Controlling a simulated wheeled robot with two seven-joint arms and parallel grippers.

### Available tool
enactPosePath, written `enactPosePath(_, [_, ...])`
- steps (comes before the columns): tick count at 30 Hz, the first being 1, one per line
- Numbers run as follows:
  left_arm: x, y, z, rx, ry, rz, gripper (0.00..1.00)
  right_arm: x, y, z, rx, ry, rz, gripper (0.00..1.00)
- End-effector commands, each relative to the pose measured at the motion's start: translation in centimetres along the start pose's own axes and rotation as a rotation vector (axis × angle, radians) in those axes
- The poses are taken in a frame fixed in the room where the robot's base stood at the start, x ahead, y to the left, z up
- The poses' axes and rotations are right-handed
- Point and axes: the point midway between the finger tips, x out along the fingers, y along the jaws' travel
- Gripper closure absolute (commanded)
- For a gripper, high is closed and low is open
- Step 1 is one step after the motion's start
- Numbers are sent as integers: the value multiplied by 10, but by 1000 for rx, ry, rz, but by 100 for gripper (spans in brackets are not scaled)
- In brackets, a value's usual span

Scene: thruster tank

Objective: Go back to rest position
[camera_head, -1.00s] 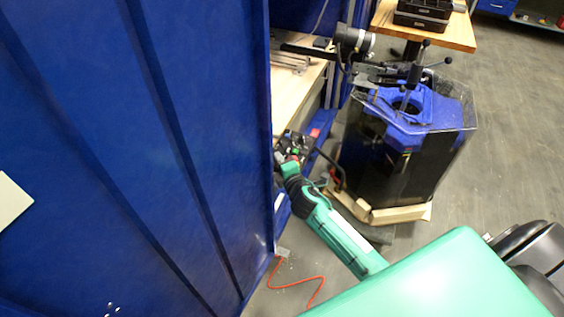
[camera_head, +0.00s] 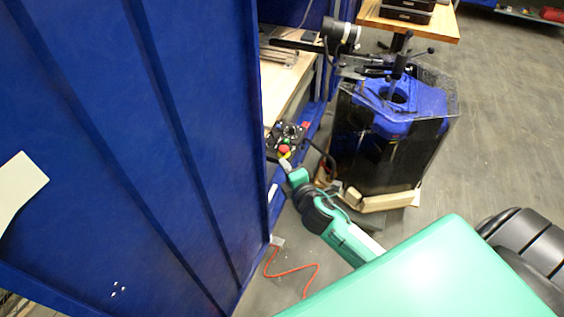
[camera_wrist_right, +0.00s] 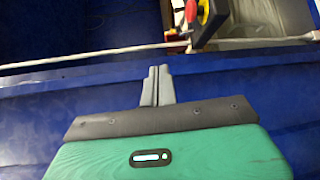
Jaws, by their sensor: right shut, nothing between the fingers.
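My right arm comes in from the lower right. My right gripper (camera_head: 285,163) is at its far end, just below a small black control box (camera_head: 290,134) with a red button. In the right wrist view the gripper (camera_wrist_right: 157,72) shows two grey fingers shut together, with nothing between them. A blue surface (camera_wrist_right: 60,105) lies behind the fingers, and a pale bar (camera_wrist_right: 85,55) runs across beyond them. The red and yellow button (camera_wrist_right: 204,11) shows past the bar. My left gripper is not in view.
A large blue panel (camera_head: 130,130) fills the left side. A tank with black sides and a blue top (camera_head: 420,103) stands right of the control box, beside a wooden bench (camera_head: 285,85). A red cable (camera_head: 293,270) lies on the floor. Open floor (camera_head: 500,120) is at the right.

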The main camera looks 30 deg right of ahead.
Motion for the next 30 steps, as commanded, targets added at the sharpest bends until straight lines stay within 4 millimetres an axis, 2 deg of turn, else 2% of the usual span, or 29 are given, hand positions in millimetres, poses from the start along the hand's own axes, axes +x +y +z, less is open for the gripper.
enactPosePath(3, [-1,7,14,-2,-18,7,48,-3,1,0,-1,0,0,100])
enactPosePath(8, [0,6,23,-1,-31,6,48,-3,1,0,0,0,0,100])
enactPosePath(17, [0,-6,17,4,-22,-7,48,-3,1,0,0,0,0,100])
enactPosePath(20, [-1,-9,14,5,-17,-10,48,-2,-9,0,15,0,-20,100])
enactPosePath(23, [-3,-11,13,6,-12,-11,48,0,-45,-1,71,-1,-92,100])
enactPosePath(26, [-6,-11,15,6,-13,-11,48,-3,-108,-3,174,-10,-214,100])
enactPosePath(30, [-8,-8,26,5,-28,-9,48,-26,-214,-8,361,-53,-417,100])
